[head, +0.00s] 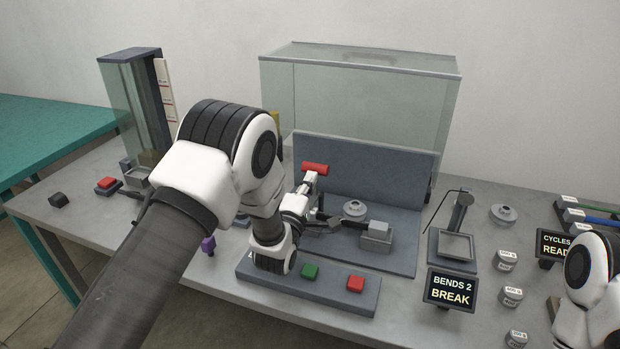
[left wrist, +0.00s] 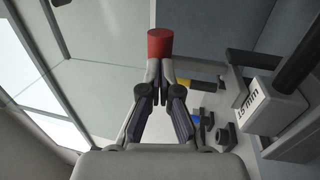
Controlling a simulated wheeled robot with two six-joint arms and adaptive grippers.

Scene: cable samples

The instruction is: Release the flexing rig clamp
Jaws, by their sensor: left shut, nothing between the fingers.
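The flexing rig (head: 355,190) has a grey backboard and base. Its clamp has a red cylindrical handle (head: 314,168), which shows in the left wrist view (left wrist: 160,43) just past my fingertips. My left gripper (head: 309,182) is shut and empty, its tips right at the handle; I cannot tell whether they touch it. My left arm and gripper hide part of the clamp. A block marked "15 mm" (left wrist: 254,103) shows at the right of the wrist view. My right arm enters at the right edge of the head view; its gripper is out of frame.
A front panel carries a green button (head: 310,271) and a red button (head: 355,284). A display (head: 450,291) reads "BENDS 2 BREAK". A clear guard (head: 360,95) stands behind the rig. Several labelled weights and a small scale (head: 456,247) stand at the right.

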